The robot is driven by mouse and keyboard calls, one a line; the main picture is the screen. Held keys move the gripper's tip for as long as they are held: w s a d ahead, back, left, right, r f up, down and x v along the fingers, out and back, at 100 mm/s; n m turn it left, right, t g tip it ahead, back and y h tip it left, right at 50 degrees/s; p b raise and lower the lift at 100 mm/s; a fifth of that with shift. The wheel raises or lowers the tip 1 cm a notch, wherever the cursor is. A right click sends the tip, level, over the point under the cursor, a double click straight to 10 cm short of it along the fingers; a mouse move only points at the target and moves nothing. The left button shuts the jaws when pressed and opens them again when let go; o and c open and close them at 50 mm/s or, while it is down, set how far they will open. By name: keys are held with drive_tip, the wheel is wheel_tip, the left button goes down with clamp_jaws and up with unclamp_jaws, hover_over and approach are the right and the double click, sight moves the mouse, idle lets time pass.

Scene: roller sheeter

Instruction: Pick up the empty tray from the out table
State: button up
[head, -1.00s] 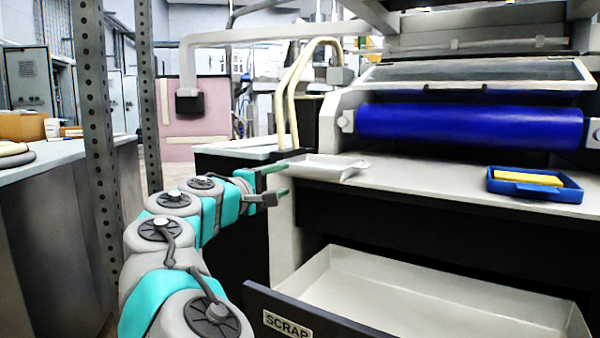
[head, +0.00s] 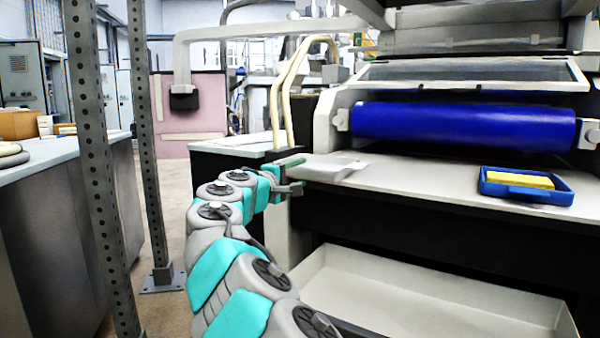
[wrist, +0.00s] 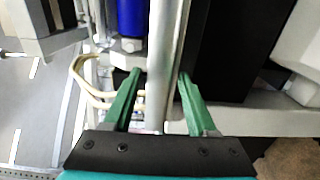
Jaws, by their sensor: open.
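A blue tray (head: 497,190) with a yellow block (head: 520,179) sits on the table (head: 420,182) at right. The blue roller (head: 460,126) is behind. An open pale drawer (head: 420,300) juts out below. Perforated posts (head: 90,150) stand at left, near a side counter (head: 70,153).

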drive_tip(key=c, duration=0.9)
clamp_jaws()
idle(0.4)
wheel_tip(320, 180, up, 2)
drive_tip(key=shift+r+p, duration=0.25)
drive_tip(key=shift+p, duration=0.7)
drive_tip(key=s+a+r, duration=0.2)
drive_tip(key=s+a, duration=0.1)
drive_tip(key=s, duration=0.3)
drive_tip(key=s+a+r+p, duration=0.1)
drive_tip(key=s+a+r, duration=0.2)
drive_tip(key=s, duration=0.3)
drive_tip(key=shift+s+a, duration=0.15)
drive_tip(key=shift+a, duration=0.3)
